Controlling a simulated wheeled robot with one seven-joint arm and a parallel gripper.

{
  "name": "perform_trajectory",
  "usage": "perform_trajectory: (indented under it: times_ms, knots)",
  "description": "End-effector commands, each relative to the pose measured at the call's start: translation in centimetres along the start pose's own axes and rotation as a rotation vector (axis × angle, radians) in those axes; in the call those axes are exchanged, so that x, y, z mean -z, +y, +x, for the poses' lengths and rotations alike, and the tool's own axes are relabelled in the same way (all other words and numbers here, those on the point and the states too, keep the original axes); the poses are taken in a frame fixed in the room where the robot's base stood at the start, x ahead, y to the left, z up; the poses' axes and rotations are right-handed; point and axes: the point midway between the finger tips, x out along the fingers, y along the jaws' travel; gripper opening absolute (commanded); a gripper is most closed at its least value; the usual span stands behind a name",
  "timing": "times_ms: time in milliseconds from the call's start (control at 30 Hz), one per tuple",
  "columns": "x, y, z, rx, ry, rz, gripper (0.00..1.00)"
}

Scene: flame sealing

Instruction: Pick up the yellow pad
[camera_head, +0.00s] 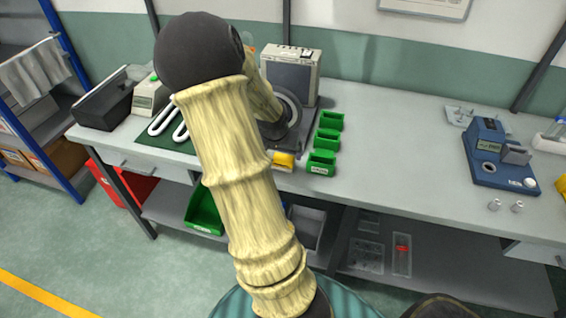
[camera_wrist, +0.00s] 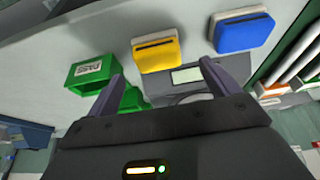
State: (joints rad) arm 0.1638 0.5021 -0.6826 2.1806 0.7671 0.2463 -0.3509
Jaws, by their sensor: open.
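The yellow pad (camera_wrist: 157,52) lies on the grey workbench near its front edge, with a dark slot across its top. It also shows in the head view (camera_head: 284,161), just right of my arm and left of the green bins. In the wrist view my gripper (camera_wrist: 161,70) is open and empty, its two dark fingers spread apart. The pad appears between and beyond the fingertips, and I see no contact. In the head view my own arm hides much of the gripper area.
A blue pad (camera_wrist: 243,32) lies beside the yellow one, and a green bin (camera_wrist: 92,72) is on the other side. Several green bins (camera_head: 322,162) line the bench near a grey machine (camera_head: 291,75). The bench (camera_head: 400,150) is clear up to the blue device (camera_head: 492,155).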

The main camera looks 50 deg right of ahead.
Motion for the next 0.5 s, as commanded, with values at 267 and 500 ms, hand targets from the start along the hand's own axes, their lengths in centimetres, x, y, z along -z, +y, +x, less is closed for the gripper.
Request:
perform_trajectory:
  times_ms: [267, 500]
  knots:
    - [-0.2, 0.3, 3.2, -0.003, -0.002, 0.003, 0.87]
    - [-0.1, 0.2, 5.2, 0.000, 0.000, 0.001, 0.87]
